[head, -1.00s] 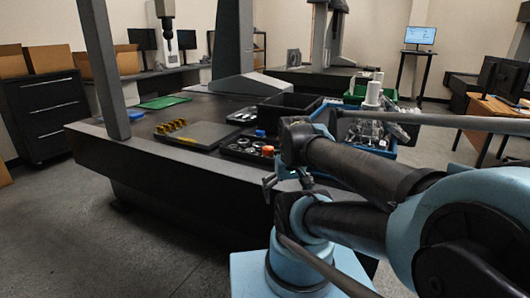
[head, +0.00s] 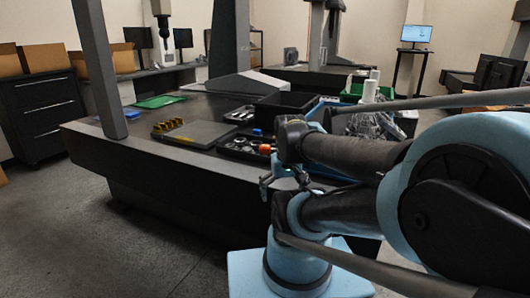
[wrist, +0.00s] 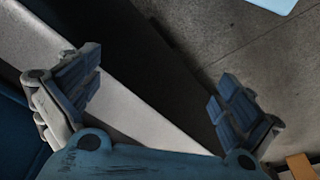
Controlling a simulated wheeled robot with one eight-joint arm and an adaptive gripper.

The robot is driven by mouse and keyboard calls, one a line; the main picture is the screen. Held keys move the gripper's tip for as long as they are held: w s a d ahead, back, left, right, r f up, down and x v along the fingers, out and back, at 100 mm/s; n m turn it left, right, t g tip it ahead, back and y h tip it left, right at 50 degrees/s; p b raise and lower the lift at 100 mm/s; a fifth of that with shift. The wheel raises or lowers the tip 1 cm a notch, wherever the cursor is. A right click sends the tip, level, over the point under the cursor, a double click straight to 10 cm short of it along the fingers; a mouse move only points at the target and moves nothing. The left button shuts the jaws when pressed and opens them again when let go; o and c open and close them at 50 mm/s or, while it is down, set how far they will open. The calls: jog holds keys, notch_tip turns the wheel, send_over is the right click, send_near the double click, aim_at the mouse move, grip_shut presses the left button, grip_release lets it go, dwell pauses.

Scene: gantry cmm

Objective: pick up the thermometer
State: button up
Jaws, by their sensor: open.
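I cannot make out a thermometer in either view; it may be hidden behind my arm or too small to tell. My gripper (wrist: 155,92) is open in the wrist view, with its two blue-padded fingers wide apart and nothing between them. Beyond the fingers are a pale edge strip, a dark face and the grey floor. In the head view my arm covers the right part of the dark table (head: 160,155) and much of what stands there.
On the table are a grey plate with yellow cylinders (head: 172,124), a black tray of small parts (head: 232,150), a black bin (head: 285,105), a green mat (head: 158,101) and a green bin (head: 352,92). A grey upright (head: 98,70) stands at the left. Floor is clear at front left.

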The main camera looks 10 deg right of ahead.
jog(key=shift+s+r, duration=0.2)
jog(key=shift+r, duration=0.6)
jog(key=c, duration=0.5)
notch_tip(320, 180, up, 16)
jog(key=n+g, duration=0.2)
jog(key=n, duration=0.7)
send_over(265, 146)
jog(key=shift+c, duration=0.2)
jog(key=f, duration=1.6)
jog(key=shift+s, duration=0.2)
